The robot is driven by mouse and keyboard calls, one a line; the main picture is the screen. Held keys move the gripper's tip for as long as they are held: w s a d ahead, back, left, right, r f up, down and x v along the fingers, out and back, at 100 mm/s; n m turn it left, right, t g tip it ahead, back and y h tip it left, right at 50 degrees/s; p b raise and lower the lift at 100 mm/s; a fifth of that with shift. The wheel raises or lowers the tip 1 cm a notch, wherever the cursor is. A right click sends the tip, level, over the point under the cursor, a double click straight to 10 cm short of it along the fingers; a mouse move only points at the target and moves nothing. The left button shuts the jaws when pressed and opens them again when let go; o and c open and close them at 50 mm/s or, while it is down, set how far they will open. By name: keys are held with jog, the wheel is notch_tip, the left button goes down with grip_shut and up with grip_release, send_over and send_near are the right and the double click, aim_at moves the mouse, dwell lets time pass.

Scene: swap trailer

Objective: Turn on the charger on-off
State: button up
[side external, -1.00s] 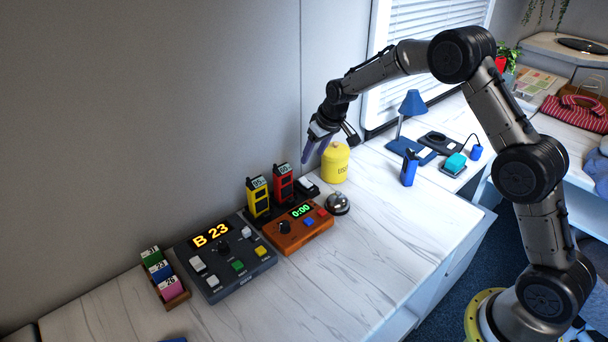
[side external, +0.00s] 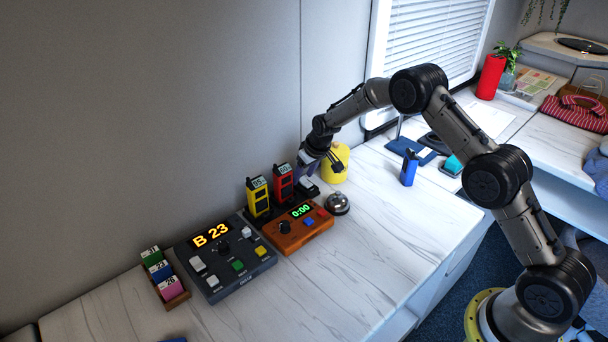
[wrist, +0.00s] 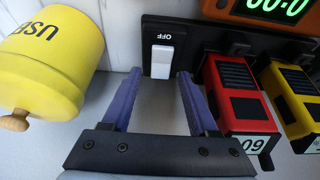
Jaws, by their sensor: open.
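The charger (wrist: 208,30) is a black bar on the table with a white rocker switch (wrist: 161,61) at one end, marked OFF. A red handset (wrist: 238,95) and a yellow handset (wrist: 297,100) stand in it; the red (side external: 283,183) and yellow (side external: 258,197) ones also show in the side view. My gripper (wrist: 156,75) is open and empty, its two purple fingers on either side of the switch in the wrist view, pointing at it. Whether they touch the charger I cannot tell. In the side view my gripper (side external: 303,171) is low over the charger's switch end.
An orange timer box (side external: 297,231), a silver bell (side external: 337,204) and a grey B 23 console (side external: 226,262) are in front.

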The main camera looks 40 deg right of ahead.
grip_shut()
jog(key=shift+w+f+g, duration=0.1)
jog(key=shift+w+g, duration=0.2)
jog(key=shift+g, duration=0.5)
jog(key=shift+w+f+g, duration=0.1)
jog(key=shift+w+g, duration=0.1)
jog(key=shift+g, duration=0.6)
grip_release()
